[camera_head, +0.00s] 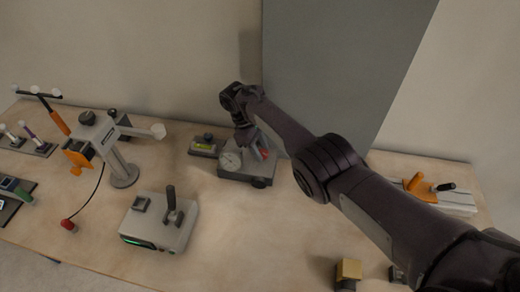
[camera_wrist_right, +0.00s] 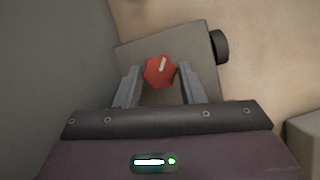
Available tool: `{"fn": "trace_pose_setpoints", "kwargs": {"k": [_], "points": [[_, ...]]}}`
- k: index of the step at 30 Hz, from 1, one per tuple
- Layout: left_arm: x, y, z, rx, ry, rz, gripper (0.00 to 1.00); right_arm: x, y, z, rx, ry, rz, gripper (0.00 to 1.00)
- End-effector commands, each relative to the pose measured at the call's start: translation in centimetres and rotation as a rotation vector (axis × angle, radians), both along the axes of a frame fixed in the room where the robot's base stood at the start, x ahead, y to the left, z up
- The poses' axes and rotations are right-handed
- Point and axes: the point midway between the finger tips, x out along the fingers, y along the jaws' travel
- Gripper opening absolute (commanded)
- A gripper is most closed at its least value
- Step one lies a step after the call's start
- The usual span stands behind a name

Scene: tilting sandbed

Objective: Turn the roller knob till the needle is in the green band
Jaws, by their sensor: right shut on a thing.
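A grey box-shaped device (camera_head: 247,172) stands on the table below my right gripper. It carries a round white dial (camera_head: 230,160) on its left side; its needle and any green band are too small to read. A red faceted knob (camera_head: 264,154) with a white mark sits on its top. My right gripper (camera_head: 257,147) reaches down over the device. In the right wrist view the red knob (camera_wrist_right: 158,71) lies between the two grey fingers, and the gripper is shut on it. A black side knob (camera_wrist_right: 219,46) sticks out from the device. My left gripper is out of view.
A small box with a yellow-green window (camera_head: 203,147) stands just left of the device. A white box with a black lever (camera_head: 160,222) is nearer the front. A grey stand with orange parts (camera_head: 115,150) is at left. A gold block (camera_head: 348,270) lies at front right. A grey panel (camera_head: 340,70) rises behind.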

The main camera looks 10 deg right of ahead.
Motion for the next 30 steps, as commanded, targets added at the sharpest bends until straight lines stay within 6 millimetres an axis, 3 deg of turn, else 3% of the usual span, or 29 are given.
{"fn": "trace_pose_setpoints", "kwargs": {"k": [11, 12, 16, 30], "points": [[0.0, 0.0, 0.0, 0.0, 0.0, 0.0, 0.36, 0.0, 0.0, 0.0, 0.0, 0.001, -0.004, 0.13], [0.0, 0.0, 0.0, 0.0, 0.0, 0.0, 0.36, 0.0, 0.0, 0.0, 0.0, 0.001, -0.004, 0.4], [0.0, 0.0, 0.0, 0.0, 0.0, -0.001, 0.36, 0.0, 0.0, 0.0, 0.0, 0.001, -0.004, 0.57], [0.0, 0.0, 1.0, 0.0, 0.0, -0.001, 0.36, 0.0, -0.2, 1.0, 0.0, -0.001, -0.004, 0.57]]}}
